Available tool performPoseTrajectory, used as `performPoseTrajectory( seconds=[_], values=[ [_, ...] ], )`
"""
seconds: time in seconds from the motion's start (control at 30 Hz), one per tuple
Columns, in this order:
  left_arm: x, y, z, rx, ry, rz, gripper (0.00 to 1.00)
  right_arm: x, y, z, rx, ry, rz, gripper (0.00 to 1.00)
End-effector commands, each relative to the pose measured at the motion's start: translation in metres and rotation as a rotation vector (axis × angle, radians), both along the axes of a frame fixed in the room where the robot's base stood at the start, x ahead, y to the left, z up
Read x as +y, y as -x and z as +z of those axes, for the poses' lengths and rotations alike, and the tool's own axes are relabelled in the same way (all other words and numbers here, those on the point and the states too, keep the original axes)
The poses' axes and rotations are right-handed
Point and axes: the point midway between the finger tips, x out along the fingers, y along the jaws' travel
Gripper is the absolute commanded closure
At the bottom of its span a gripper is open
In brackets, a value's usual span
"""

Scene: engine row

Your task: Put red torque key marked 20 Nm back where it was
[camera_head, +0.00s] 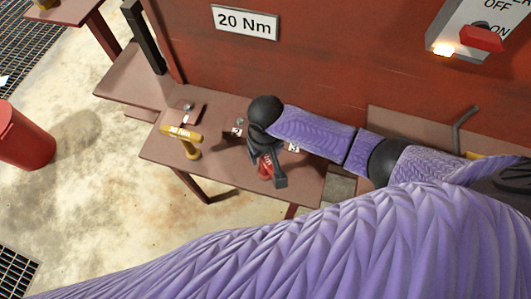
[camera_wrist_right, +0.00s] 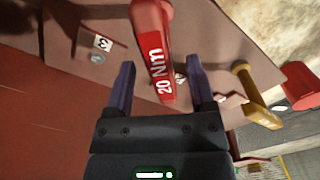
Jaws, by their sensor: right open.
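The red torque key (camera_wrist_right: 152,45), marked 20 Nm, lies between the two fingers of my right gripper (camera_wrist_right: 160,62) in the right wrist view. The fingers are open, with a gap on each side of the key. In the head view the red key (camera_head: 264,169) shows low beside my right gripper (camera_head: 267,167), over the bench's right part. The gripper hides part of it, and I cannot tell how its foot rests. Number plates 2 (camera_head: 237,132) and 3 (camera_head: 294,148) are near the gripper. My left gripper is not in view.
A yellow key marked 30 Nm (camera_head: 183,133) stands on the brown bench (camera_head: 215,165), left of my gripper; it also shows in the wrist view (camera_wrist_right: 258,95). A 20 Nm sign (camera_head: 245,22) and a switch box (camera_head: 482,30) are on the red wall. A red bin (camera_head: 22,138) stands left.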

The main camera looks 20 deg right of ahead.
Motion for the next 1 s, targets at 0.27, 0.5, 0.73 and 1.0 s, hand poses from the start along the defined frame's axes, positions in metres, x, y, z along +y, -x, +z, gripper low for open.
performPoseTrajectory(
  seconds=[0.27,0.5,0.73,1.0],
  values=[
    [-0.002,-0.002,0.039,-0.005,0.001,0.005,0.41,0.000,0.000,0.081,-0.004,-0.001,0.001,0.30],
    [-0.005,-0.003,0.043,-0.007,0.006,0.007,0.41,0.000,0.000,0.095,0.000,0.000,0.000,0.30],
    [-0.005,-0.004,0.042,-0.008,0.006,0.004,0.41,0.000,0.000,0.094,0.000,0.000,0.000,0.30],
    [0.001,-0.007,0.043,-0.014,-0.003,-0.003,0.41,0.021,0.024,0.091,-0.031,-0.094,0.073,0.30]
  ],
)
